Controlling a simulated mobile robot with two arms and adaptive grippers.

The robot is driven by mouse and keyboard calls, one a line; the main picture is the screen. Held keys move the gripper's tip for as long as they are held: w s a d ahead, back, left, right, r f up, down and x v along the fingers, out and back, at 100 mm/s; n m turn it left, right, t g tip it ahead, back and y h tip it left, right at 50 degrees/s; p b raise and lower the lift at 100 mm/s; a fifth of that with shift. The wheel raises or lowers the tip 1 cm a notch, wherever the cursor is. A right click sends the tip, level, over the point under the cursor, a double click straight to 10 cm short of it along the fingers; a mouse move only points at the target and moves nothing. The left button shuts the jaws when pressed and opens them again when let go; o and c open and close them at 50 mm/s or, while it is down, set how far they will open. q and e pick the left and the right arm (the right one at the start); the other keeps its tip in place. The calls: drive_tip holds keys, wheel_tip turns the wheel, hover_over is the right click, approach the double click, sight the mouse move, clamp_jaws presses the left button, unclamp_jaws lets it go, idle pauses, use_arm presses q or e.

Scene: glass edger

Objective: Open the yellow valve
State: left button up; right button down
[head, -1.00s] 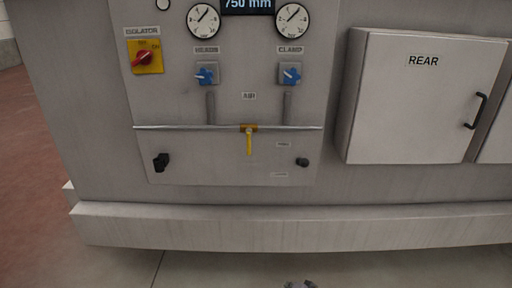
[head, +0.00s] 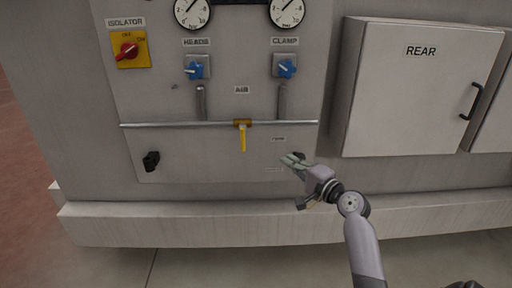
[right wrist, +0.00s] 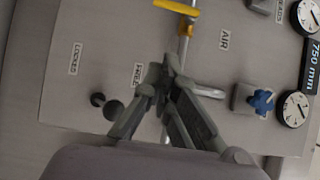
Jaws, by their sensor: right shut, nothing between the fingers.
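The yellow valve (head: 243,136) sits on the horizontal pipe below the AIR label, its lever hanging straight down, across the pipe. In the right wrist view the valve lever (right wrist: 176,7) shows near the top edge, beyond the fingertips. My right gripper (head: 292,160) is shut and empty, in front of the panel's lower right, to the right of and a little below the lever, apart from it. Its fingers (right wrist: 170,68) also show in the right wrist view, closed together at the tips. My left gripper is in neither view.
Blue knobs (head: 196,69) (head: 285,66) and a red isolator switch (head: 126,50) sit above the pipe (head: 180,124). A black knob (head: 151,161) is at lower left. The REAR cabinet (head: 415,95) juts out at right. A ledge (head: 180,224) runs below the panel.

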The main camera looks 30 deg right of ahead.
sight(243, 138)
drive_tip(key=shift+w, duration=0.1)
drive_tip(key=w+a+p, duration=0.3)
drive_tip(key=w, duration=0.9)
drive_tip(key=shift+w+a, duration=0.2)
drive_tip(key=shift+w, duration=0.1)
drive_tip(key=shift+a+f, duration=0.1)
drive_tip(key=shift+f, duration=0.05)
